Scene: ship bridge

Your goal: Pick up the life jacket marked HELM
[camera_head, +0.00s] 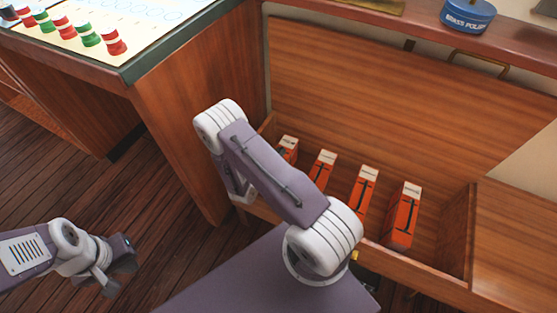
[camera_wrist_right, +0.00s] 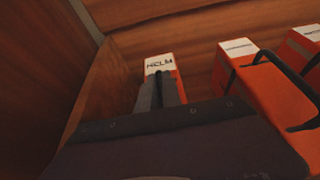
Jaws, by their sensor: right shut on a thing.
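The life jacket marked HELM is an orange block with a white label and a dark strap, and it stands at the left end of the open bench locker. In the right wrist view the HELM jacket (camera_wrist_right: 163,63) is upright behind the fingers of my right gripper (camera_wrist_right: 157,92), which are shut on it at the strap. In the head view the leftmost jacket (camera_head: 289,144) is partly covered by my right arm, and the right gripper is hidden. My left gripper (camera_head: 115,275) hangs empty over the floor at lower left; its finger gap is unclear.
More orange jackets stand to the right, such as the second jacket (camera_head: 323,165), also in the wrist view (camera_wrist_right: 237,70). The locker's wooden walls (camera_head: 456,235) enclose them. A chart table (camera_head: 185,40) stands left. A blue brass-polish tin (camera_head: 467,15) sits on the shelf.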

